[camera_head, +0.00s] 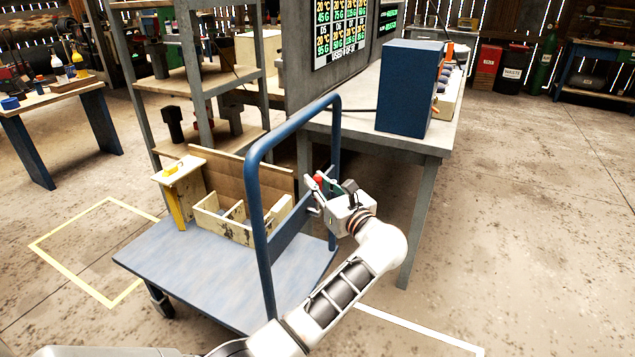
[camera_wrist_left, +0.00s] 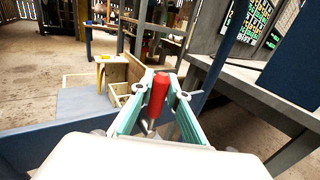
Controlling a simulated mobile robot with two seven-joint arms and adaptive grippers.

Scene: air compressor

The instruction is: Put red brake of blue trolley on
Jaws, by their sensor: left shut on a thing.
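The blue trolley (camera_head: 225,262) stands in the middle of the head view, with a tall blue tubular handle frame. Its red brake (camera_head: 318,179) is a small red grip near the handle's right upright. In the left wrist view the red brake (camera_wrist_left: 158,96) stands upright, slightly tilted, between the two fingers. My left gripper (camera_head: 320,181) reaches the handle side of the trolley and is shut on the red brake; it also shows in the left wrist view (camera_wrist_left: 158,90). The brake's lower end is partly hidden by the gripper. My right gripper is not in view.
A wooden compartment box (camera_head: 225,222) and a small wooden stand (camera_head: 183,172) sit on the trolley. A grey workbench (camera_head: 420,140) with a blue box (camera_head: 408,90) stands close behind the gripper. A grey shelf (camera_head: 200,95) is behind the trolley. Floor at right is clear.

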